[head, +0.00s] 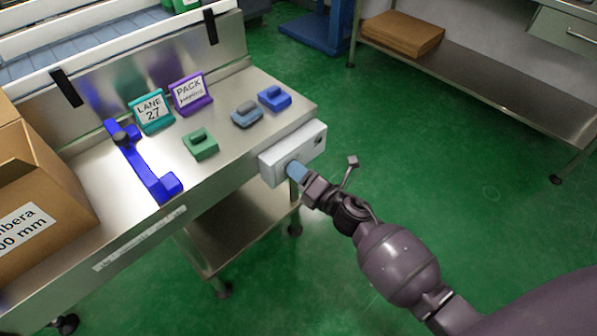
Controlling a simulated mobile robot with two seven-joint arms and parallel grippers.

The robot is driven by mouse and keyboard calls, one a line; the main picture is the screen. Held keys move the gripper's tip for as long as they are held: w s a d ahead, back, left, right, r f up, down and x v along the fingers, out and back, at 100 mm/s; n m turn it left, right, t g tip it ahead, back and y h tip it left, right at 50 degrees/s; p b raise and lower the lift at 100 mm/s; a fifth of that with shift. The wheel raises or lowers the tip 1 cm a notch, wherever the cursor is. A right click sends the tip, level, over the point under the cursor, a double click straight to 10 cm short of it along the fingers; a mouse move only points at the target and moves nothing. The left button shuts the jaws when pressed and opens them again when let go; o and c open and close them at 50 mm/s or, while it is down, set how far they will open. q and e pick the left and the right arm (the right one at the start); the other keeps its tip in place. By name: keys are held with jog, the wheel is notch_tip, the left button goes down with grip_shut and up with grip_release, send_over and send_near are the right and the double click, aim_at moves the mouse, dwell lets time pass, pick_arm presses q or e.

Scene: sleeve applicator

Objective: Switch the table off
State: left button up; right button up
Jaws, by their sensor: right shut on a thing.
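A white control box (310,145) is fixed to the front edge of the steel table (240,110) at its right end. A light blue knob-like part (295,170) sticks out of the box's front face. My right gripper (306,181) is at the front of the box and shut on this blue part. The fingers hide part of it, so its exact shape and turn angle cannot be told. A small dark round spot (318,141) shows on the right of the box's face. My left gripper is not in view.
On the table stand a blue bracket-shaped tool (152,176), a teal "LANE 27" sign (153,112), a purple "PACK" sign (191,94) and several small blocks, one green (201,147). A cardboard box (40,200) is at left.

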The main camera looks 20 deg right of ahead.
pick_arm(q)
jog(key=shift+b, duration=0.35)
pick_arm(e)
jog(key=shift+n, duration=1.5)
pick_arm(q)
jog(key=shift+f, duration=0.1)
pick_arm(e)
jog(key=o, duration=0.9)
jog(key=shift+o, duration=0.2)
pick_arm(q)
jog(key=shift+b, duration=0.35)
pick_arm(e)
jog(key=v, duration=1.1)
